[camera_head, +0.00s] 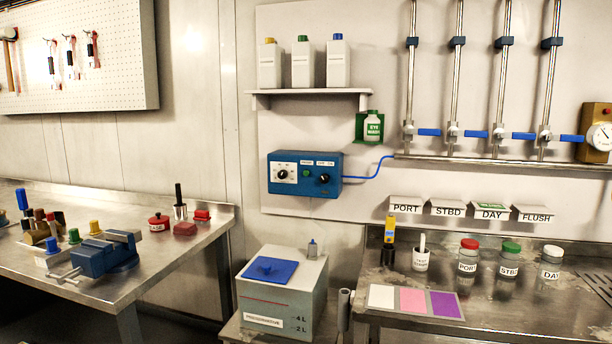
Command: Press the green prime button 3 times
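A blue control box (334,187) is mounted on the wall in the middle of the view. A small round green button (306,173) sits on its front face, below a small white label too small to read surely. Left of the button is a white-faced dial (284,174) with a dark knob. Right of it is another dark knob (324,178) under a white label. Nothing covers the button. Neither of my grippers shows in the head view.
A preservative tank (251,301) with a blue lid stands below the box. Above it is a shelf (310,92) with three bottles. A blue tube (369,176) runs right from the box. Metal benches flank the tank; a blue vise (106,255) is on the left one.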

